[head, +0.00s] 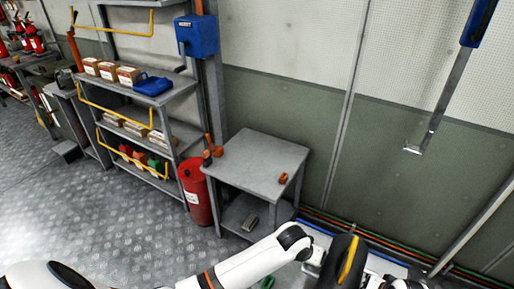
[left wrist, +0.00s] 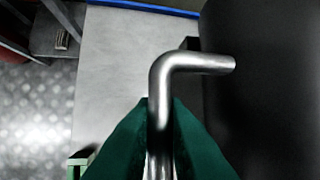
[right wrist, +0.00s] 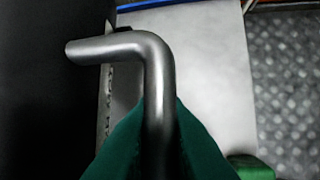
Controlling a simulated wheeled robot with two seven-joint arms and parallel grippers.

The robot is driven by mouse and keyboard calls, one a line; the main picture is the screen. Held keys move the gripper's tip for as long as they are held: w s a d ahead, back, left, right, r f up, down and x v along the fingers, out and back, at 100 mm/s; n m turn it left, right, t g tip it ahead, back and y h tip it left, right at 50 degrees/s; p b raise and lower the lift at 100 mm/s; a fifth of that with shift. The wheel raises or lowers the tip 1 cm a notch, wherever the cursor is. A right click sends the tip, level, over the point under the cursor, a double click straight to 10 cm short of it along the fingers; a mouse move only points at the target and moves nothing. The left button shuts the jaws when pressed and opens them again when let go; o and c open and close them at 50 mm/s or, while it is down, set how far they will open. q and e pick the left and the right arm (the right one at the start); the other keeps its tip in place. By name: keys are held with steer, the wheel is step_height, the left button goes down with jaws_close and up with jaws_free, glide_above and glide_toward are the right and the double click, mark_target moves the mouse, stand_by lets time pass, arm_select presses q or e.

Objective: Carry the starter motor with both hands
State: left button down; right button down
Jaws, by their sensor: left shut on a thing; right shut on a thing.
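The starter motor (head: 342,268) is a dark, rounded body with a yellow stripe at the bottom of the head view, partly cut off by the frame edge. Its dark side also fills the right of the left wrist view (left wrist: 270,100) and the left of the right wrist view (right wrist: 45,110). A bent metal handle (left wrist: 195,62) sticks out on one side, and another bent handle (right wrist: 115,45) on the other. My left gripper (left wrist: 160,105) is shut on the first handle with green fingers. My right gripper (right wrist: 158,105) is shut on the other.
A pale, blue-edged surface (left wrist: 110,70) lies below the motor; the gap cannot be judged. A grey side table (head: 255,155) holds small orange items. A red drum (head: 196,195) and a loaded shelf rack (head: 150,98) stand to the left. Open floor (head: 90,215) lies left.

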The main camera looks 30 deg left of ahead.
arm_select(q)
steer(key=shift+w+r, duration=0.3)
steer(key=shift+r, duration=0.2)
arm_select(e)
steer(key=shift+w+r, duration=0.3)
steer(key=shift+r, duration=0.2)
arm_select(q)
steer(key=shift+w, duration=0.1)
steer(key=shift+f, duration=0.2)
arm_select(e)
steer(key=shift+f, duration=0.2)
